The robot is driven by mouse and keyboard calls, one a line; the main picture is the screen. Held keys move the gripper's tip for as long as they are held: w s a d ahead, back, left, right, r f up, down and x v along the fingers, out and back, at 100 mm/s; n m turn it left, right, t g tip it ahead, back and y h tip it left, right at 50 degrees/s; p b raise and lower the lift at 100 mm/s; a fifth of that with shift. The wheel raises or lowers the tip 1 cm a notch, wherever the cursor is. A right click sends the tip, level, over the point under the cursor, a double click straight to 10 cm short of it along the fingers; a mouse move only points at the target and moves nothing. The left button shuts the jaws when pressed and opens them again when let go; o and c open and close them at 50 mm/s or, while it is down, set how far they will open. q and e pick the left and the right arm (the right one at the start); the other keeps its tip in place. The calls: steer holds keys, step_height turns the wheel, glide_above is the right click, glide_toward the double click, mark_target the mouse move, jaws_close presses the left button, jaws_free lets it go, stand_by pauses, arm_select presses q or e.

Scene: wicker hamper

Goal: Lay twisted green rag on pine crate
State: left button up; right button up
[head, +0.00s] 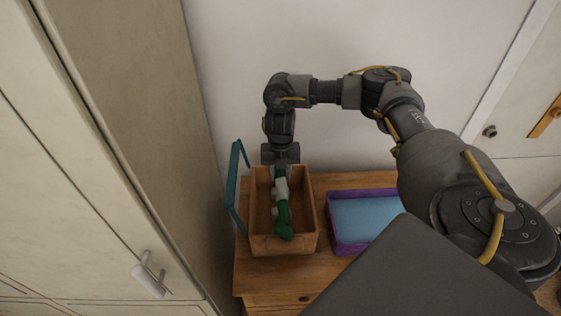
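The twisted green rag (283,219), with pale greyish patches, stretches lengthwise over the inside of the pine crate (284,245). I cannot tell whether it rests on the crate's floor or hangs above it. The crate is an open-topped, orange-brown wooden box. My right gripper (280,166) points down at the crate's back edge, right at the rag's far end. Its fingers are too small and dark to tell whether they are shut on the rag. My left gripper is not in view.
The crate stands on a wooden cabinet top (326,181). A purple tray with a blue inside (362,219) is to its right, and a teal upright frame (235,188) is close on its left. A tall pale cupboard (130,130) fills the left side. A wall is behind.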

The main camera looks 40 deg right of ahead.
steer(key=o, duration=0.5)
step_height(320, 180, up, 11)
steer(key=shift+f, duration=0.1)
stand_by(0.3)
steer(key=shift+f, duration=0.1)
stand_by(0.7)
